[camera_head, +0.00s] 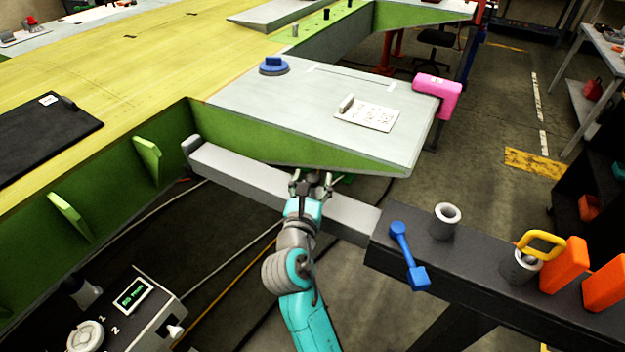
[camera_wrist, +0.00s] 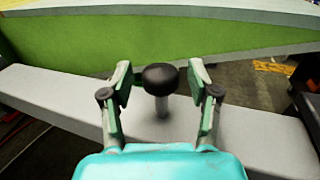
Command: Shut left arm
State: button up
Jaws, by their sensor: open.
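The grey arm (camera_head: 240,176) is a long light bar running from the green frame at the left to the dark bench at the right. In the wrist view the bar (camera_wrist: 55,95) crosses below the green panel. A black round knob (camera_wrist: 161,79) on a short grey post rises from the bar. My gripper (camera_wrist: 160,75) is open, with one finger on each side of the knob and gaps showing between.
The green-edged wing panel (camera_head: 300,110) stands just behind my gripper. A dark bench (camera_head: 470,270) at the right carries a blue lever (camera_head: 405,250), a grey cup (camera_head: 444,221) and orange blocks (camera_head: 565,265). A control box (camera_head: 125,310) stands at lower left. Cables lie on the floor.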

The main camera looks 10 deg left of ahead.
jog(key=shift+w, duration=0.2)
grip_shut()
jog(key=a, duration=0.2)
jog(key=w+a, duration=0.1)
jog(key=a, duration=0.1)
jog(key=w+a, duration=0.1)
jog(key=a, duration=0.1)
jog(key=shift+w, duration=0.1)
jog(key=shift+a+r, duration=0.1)
jog(key=shift+a, duration=0.1)
grip_release()
jog(key=shift+w+a, duration=0.1)
